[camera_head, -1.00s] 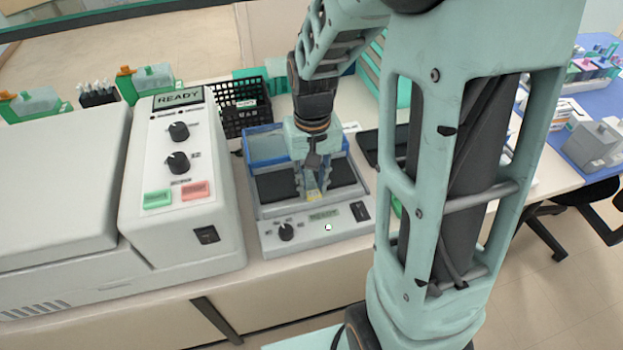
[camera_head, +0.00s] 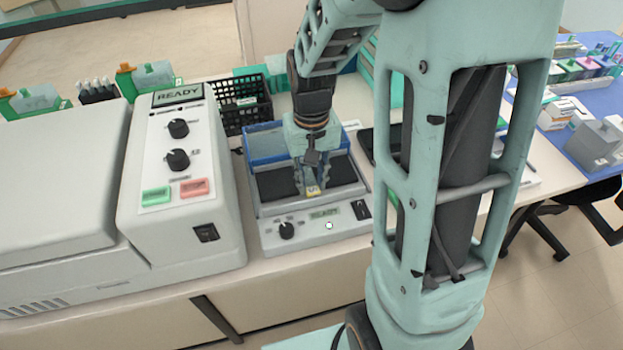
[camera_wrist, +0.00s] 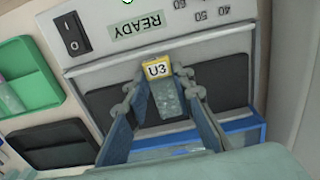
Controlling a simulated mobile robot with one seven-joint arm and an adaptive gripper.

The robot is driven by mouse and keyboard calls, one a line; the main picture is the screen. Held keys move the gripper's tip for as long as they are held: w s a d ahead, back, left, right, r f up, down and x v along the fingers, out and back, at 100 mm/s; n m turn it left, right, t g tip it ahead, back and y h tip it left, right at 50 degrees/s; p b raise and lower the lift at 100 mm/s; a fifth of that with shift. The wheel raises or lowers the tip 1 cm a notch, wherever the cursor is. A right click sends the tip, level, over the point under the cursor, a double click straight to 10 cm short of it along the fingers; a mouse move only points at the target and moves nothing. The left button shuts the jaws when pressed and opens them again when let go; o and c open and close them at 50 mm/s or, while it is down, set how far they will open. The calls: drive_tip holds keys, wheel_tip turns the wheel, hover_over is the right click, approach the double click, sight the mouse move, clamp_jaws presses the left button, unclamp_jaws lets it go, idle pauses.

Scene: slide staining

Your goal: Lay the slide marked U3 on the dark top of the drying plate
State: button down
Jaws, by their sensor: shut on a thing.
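The slide marked U3 (camera_wrist: 166,98) has a yellow-edged label (camera_wrist: 157,69) and a clear body. My gripper (camera_wrist: 160,92) is shut on it, with one finger on each side. In the head view my gripper (camera_head: 312,188) is low over the drying plate (camera_head: 275,236), and the label end of the slide shows between its fingertips. The plate's dark top (camera_head: 277,184) shows left and right of the fingers, and also in the wrist view (camera_wrist: 112,96). Whether the slide touches the dark top I cannot tell.
A blue-walled tray (camera_head: 262,143) borders the plate at the back. A large machine with a READY display (camera_head: 180,150) stands close on the left. A black basket (camera_head: 245,112) is behind. A green container (camera_wrist: 28,75) lies beside the plate in the wrist view.

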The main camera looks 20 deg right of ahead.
drive_tip(key=c, duration=1.6)
unclamp_jaws()
wheel_tip(320, 180, up, 12)
